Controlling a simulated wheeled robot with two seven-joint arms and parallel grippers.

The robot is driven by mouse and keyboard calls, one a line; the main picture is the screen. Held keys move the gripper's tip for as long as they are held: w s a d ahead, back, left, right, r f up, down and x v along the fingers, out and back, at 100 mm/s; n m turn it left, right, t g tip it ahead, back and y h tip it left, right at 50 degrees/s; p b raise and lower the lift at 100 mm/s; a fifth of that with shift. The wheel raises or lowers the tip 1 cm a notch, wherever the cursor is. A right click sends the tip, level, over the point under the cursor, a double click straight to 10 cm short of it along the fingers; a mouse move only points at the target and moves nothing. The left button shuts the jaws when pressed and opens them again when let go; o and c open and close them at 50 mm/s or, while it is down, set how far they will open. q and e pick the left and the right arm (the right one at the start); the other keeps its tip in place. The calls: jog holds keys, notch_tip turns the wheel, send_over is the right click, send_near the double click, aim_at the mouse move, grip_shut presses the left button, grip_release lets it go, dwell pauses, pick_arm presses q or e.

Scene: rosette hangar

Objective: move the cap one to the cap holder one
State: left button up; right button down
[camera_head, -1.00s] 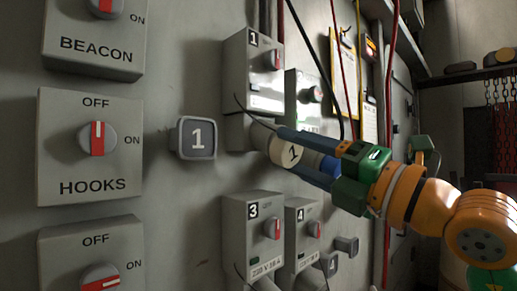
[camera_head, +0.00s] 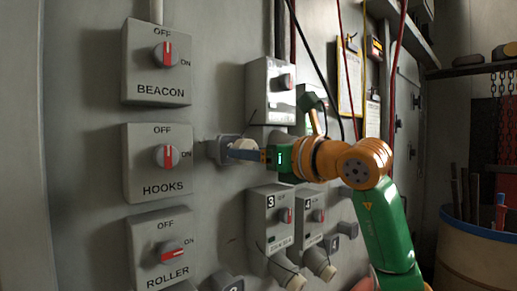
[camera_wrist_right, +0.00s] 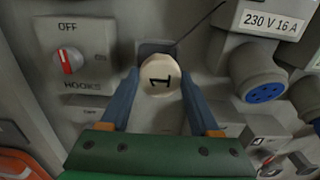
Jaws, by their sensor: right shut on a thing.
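Cap one is a round cream cap (camera_wrist_right: 160,76) marked 1. My right gripper (camera_wrist_right: 160,92) is shut on it, with one blue finger at each side. In the head view the cap (camera_head: 243,144) is mostly hidden by the gripper (camera_head: 240,153). Cap holder one (camera_head: 213,150) is a grey block on the wall, just left of the cap. In the wrist view the holder (camera_wrist_right: 150,47) shows behind the cap's upper edge. I cannot tell whether cap and holder touch. My left gripper is not in view.
The HOOKS switch box (camera_head: 158,180) is close left of the holder. Socket box 1 (camera_head: 270,85) is above right, and its blue-faced socket (camera_wrist_right: 263,92) is uncovered. A thin dark cord (camera_wrist_right: 200,27) runs near the cap.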

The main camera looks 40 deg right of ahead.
jog(key=shift+w+a+r, duration=0.15)
jog(key=shift+w+a, duration=0.25)
jog(key=shift+w, duration=0.25)
jog(key=shift+w+d, duration=0.1)
jog(key=shift+p, duration=0.3)
dwell(0.4)
jog(key=shift+w+p, duration=0.45)
jog(key=shift+w, duration=0.15)
jog(key=shift+c, duration=0.2)
grip_release()
